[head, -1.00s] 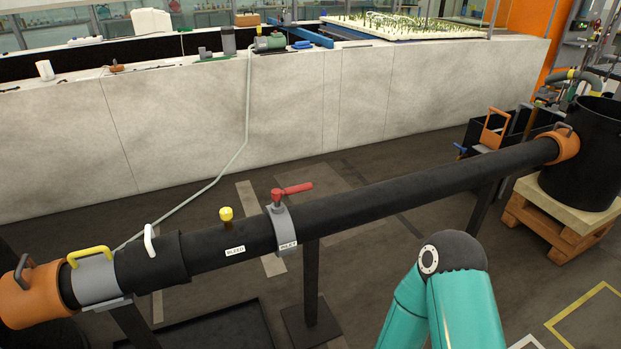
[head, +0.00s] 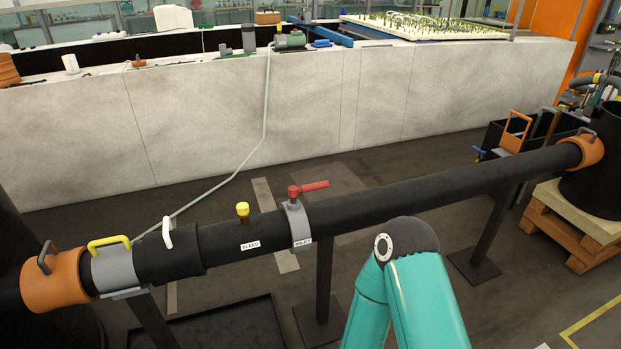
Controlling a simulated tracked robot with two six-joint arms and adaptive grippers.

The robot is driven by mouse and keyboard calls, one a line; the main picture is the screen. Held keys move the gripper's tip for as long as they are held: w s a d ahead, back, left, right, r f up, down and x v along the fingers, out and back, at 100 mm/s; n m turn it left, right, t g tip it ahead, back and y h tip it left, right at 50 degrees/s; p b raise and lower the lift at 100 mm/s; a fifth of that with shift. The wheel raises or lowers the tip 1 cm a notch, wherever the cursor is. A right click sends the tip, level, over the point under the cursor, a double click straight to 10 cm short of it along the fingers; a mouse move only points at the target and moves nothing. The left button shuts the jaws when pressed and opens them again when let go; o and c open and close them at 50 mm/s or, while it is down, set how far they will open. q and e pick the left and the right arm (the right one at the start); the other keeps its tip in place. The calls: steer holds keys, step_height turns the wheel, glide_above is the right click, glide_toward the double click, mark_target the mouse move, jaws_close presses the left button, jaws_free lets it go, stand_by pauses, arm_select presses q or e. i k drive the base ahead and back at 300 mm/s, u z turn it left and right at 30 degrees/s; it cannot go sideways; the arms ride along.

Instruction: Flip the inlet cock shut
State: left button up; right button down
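The inlet cock's red lever (head: 308,187) sits on top of a grey collar (head: 297,224) around the black pipe, above a label reading INLET. The lever points to the right, roughly along the pipe. A yellow bleed knob (head: 242,209) stands on the pipe to its left, above a BLEED label (head: 250,245). A teal arm of mine shows at the bottom, in front of the pipe, and its gripper is out of view. Neither gripper is in the picture, and nothing touches the red lever.
The black pipe (head: 430,190) runs on stands from an orange collar (head: 55,283) at left to another (head: 582,152) at right, by a black barrel (head: 597,190) on a wooden pallet. A black tray (head: 215,325) lies below.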

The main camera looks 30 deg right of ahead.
mark_target(293, 191)
steer(key=u, duration=0.1)
steer(key=i, duration=1.05)
steer(key=z, duration=0.5)
